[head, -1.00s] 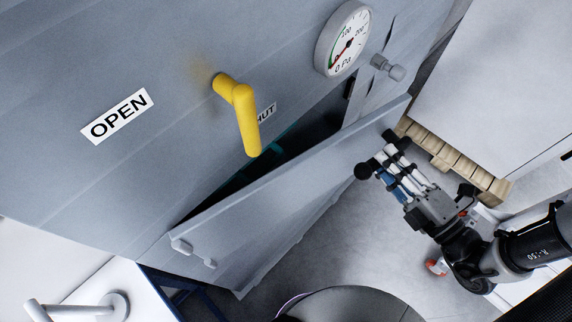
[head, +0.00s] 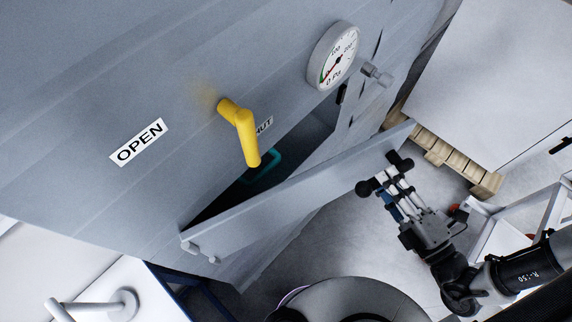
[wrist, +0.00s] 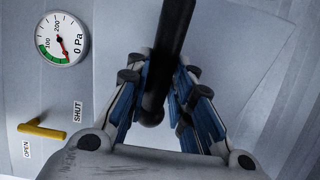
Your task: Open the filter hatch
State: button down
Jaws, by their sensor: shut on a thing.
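The filter hatch (head: 300,205) is a flat grey panel on the grey housing. It stands ajar, hinged at its left end, with a dark gap behind it. My gripper (head: 382,186) is at its right end, shut on the black bar handle (wrist: 167,45). The handle runs between the blue-padded fingers in the wrist view. A yellow lever (head: 241,132) sits on the housing above the hatch and partly covers the SHUT label (head: 265,125) in the head view. The lever also shows in the wrist view (wrist: 42,131).
The OPEN label (head: 139,142) is left of the lever. A pressure gauge (head: 333,56) and a small grey knob (head: 377,74) are at upper right. A teal-edged thing (head: 265,168) shows inside the opening. A wooden pallet (head: 455,160) lies on the floor at right.

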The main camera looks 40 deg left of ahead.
jog(key=shift+s+d+m+t+h+p, duration=0.3)
jog(key=shift+s+d+t+p, duration=0.2)
jog(key=shift+s+d+p, duration=0.35)
jog(key=shift+s+d+m+t+h+p, duration=0.2)
jog(key=shift+s+d+m+t+p, duration=0.25)
jog(key=shift+d+p, duration=0.6)
jog(key=c, duration=1.3)
grip_release()
